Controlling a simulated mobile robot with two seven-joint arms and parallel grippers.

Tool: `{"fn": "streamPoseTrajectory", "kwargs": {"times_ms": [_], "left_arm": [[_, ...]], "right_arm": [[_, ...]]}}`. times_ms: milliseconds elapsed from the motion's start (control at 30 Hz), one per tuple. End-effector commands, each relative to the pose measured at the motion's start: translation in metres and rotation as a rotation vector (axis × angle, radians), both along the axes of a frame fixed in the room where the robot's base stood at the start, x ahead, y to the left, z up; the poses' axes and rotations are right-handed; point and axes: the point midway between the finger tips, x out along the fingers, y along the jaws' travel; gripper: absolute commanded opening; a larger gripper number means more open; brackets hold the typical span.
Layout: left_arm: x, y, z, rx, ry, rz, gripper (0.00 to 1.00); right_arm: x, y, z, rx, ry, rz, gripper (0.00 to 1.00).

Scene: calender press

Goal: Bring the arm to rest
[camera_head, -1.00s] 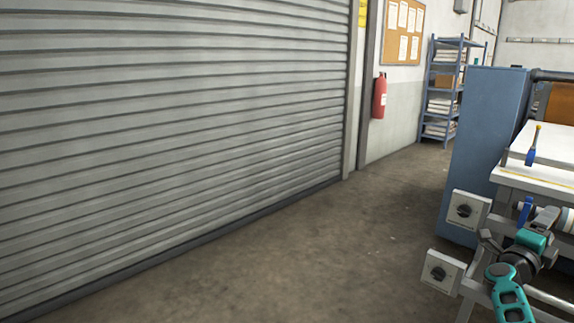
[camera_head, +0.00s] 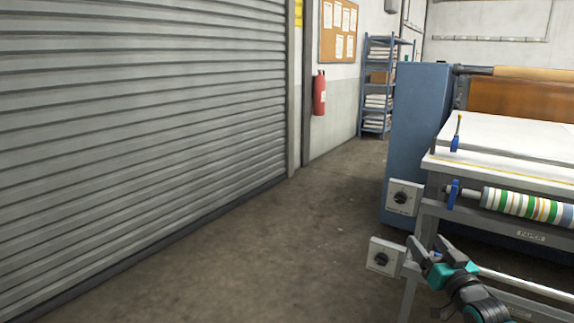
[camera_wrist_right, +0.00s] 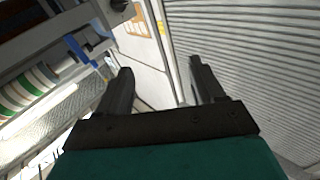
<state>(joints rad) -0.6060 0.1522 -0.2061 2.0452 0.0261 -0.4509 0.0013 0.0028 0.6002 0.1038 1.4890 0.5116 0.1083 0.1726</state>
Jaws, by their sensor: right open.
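My right gripper (camera_head: 416,248) is at the lower right of the head view, in front of the press's legs and just right of the lower switch box. In the right wrist view its two dark fingers (camera_wrist_right: 158,82) stand apart with nothing between them. The gripper is open and empty. My left gripper is not in view.
The calender press (camera_head: 416,140) stands at the right with a striped fabric roll (camera_head: 520,205) on its front. Two grey switch boxes (camera_head: 403,198) and (camera_head: 384,258) are fixed at its left end. A roller shutter (camera_head: 140,120) fills the left. The floor (camera_head: 270,240) between is clear.

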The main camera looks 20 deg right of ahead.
Motion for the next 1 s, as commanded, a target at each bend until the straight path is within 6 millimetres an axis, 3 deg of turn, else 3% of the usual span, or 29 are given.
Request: {"fn": "streamPoseTrajectory", "kwargs": {"times_ms": [33,100,200,300,500,633,1000], "left_arm": [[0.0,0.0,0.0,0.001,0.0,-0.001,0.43],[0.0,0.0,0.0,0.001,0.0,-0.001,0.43],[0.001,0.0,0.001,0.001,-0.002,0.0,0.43],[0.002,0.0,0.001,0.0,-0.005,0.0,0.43],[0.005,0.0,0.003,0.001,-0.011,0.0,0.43],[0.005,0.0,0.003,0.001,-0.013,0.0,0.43],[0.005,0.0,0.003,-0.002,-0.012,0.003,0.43]], "right_arm": [[-0.014,0.029,-0.029,-0.059,0.096,0.055,0.68],[-0.035,0.065,-0.064,-0.142,0.216,0.125,0.68],[-0.072,0.111,-0.108,-0.252,0.37,0.219,0.68],[-0.112,0.148,-0.139,-0.345,0.492,0.3,0.68],[-0.187,0.202,-0.177,-0.485,0.668,0.433,0.68],[-0.235,0.23,-0.189,-0.56,0.759,0.509,0.68],[-0.224,0.295,-0.184,-0.228,0.709,0.416,0.68]]}}
